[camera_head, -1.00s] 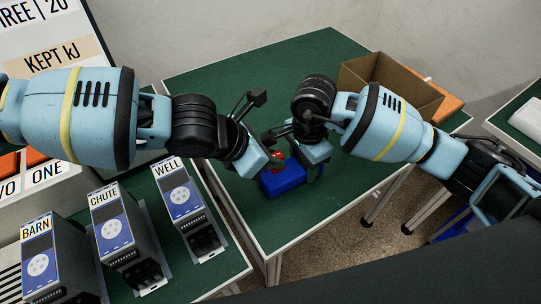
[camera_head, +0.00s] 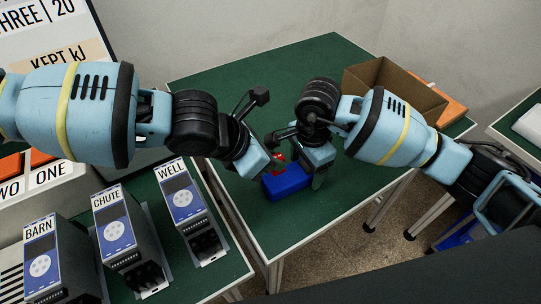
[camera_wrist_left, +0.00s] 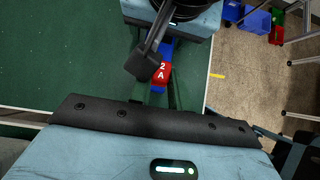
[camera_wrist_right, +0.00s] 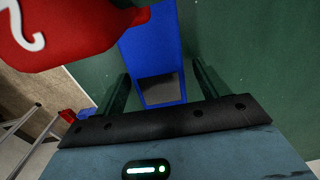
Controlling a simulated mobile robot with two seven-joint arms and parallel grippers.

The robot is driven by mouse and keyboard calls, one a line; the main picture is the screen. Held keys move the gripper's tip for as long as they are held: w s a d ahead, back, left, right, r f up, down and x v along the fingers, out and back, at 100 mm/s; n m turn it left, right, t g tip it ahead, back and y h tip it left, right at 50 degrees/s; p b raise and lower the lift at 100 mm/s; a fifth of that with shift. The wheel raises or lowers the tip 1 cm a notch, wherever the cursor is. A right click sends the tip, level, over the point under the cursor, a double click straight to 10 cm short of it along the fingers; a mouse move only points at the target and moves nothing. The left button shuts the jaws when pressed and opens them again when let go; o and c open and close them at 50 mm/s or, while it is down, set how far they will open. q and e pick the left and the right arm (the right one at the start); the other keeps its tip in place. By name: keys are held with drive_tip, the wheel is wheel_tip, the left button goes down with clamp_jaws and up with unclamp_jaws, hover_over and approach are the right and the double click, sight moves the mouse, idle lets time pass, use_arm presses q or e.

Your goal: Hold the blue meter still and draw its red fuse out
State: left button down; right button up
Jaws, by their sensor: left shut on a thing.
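The blue meter (camera_head: 287,182) lies on the green table top. In the right wrist view its blue body (camera_wrist_right: 155,50), with a dark panel, lies between my right fingers. My right gripper (camera_wrist_right: 160,75) is open around the meter, with narrow gaps at its sides. The red fuse (camera_head: 279,158) shows at the meter's upper left side. In the left wrist view the fuse (camera_wrist_left: 161,73) is marked "2 A". My left gripper (camera_wrist_left: 160,92) is shut on it. In the right wrist view the fuse (camera_wrist_right: 60,30) looms large. I cannot tell whether it still touches the meter.
Three grey units marked BARN (camera_head: 55,260), CHUTE (camera_head: 125,240) and WELL (camera_head: 190,215) stand at the lower left. An open cardboard box (camera_head: 395,90) sits at the table's back right. The green table (camera_head: 225,85) is clear behind the arms.

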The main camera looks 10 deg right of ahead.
sight(278, 156)
drive_tip(key=shift+o, duration=0.2)
drive_tip(key=shift+s+f, duration=0.35)
drive_tip(key=shift+f, duration=0.15)
drive_tip(key=r, duration=0.7)
drive_tip(key=shift+w+a+r, duration=0.1)
drive_tip(key=shift+w+r, duration=0.1)
drive_tip(key=shift+r, duration=0.8)
